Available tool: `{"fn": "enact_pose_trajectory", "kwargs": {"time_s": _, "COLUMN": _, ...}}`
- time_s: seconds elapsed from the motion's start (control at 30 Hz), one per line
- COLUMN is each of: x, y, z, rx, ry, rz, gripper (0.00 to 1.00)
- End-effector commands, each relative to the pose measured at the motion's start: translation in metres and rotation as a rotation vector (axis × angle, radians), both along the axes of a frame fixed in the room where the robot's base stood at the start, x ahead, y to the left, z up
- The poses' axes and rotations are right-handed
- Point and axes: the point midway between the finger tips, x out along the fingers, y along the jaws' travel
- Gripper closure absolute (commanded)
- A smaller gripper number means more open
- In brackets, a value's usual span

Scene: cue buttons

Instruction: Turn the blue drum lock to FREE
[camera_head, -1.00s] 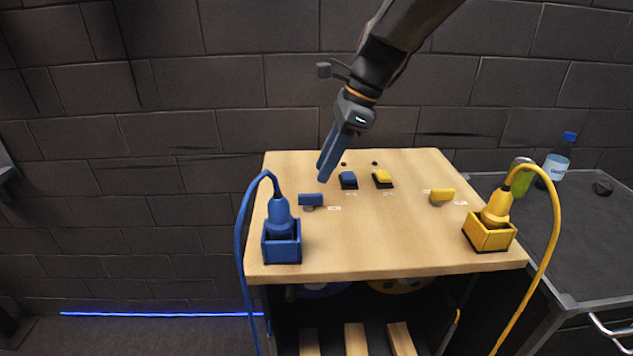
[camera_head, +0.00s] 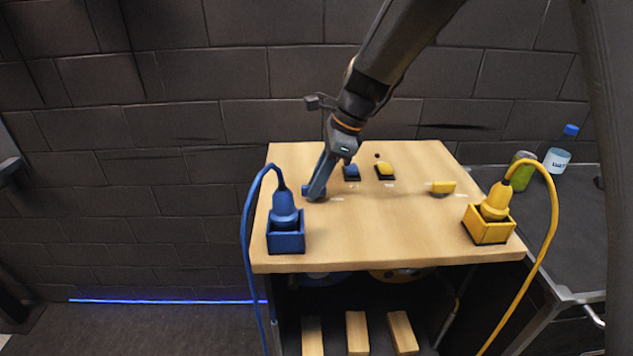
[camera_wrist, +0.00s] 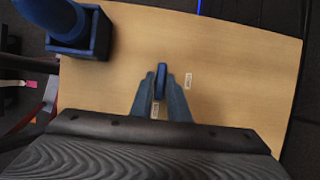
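The blue drum lock appears to be the small blue bar knob (camera_wrist: 161,82) on the wooden tabletop. In the wrist view it stands between the two fingers of my gripper (camera_wrist: 160,76), its bar running in line with them. The fingers look slightly apart from it, one on each side. In the head view my gripper (camera_head: 312,196) points down at the knob and hides most of it; a bit of blue (camera_head: 306,190) shows at its left. Small white labels (camera_wrist: 188,80) lie beside the knob, too small to read.
A blue plug in a blue box (camera_head: 285,243) stands near the front left, its cable looping left. A yellow plug box (camera_head: 487,232) stands at the right. Blue (camera_head: 351,172) and yellow (camera_head: 385,171) buttons sit behind, with a yellow knob (camera_head: 442,187) at right. The middle front is clear.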

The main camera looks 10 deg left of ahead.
Motion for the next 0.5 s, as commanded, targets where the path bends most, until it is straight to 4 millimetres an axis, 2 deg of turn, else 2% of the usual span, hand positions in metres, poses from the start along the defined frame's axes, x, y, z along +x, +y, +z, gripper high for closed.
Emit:
{"fn": "enact_pose_trajectory", "kwargs": {"time_s": 0.03, "x": 0.0000, "y": 0.0001, "z": 0.0001, "rx": 0.000, "ry": 0.000, "rz": 0.000, "gripper": 0.94}}
{"fn": "enact_pose_trajectory", "kwargs": {"time_s": 0.07, "x": 0.0000, "y": 0.0000, "z": 0.0002, "rx": 0.000, "ry": 0.000, "rz": 0.000, "gripper": 0.99}}
{"fn": "enact_pose_trajectory", "kwargs": {"time_s": 0.1, "x": 0.0000, "y": 0.0000, "z": 0.0002, "rx": 0.000, "ry": 0.000, "rz": 0.000, "gripper": 1.00}}
{"fn": "enact_pose_trajectory", "kwargs": {"time_s": 0.5, "x": 0.0010, "y": 0.0006, "z": 0.0010, "rx": 0.001, "ry": 0.001, "rz": 0.054, "gripper": 1.00}}
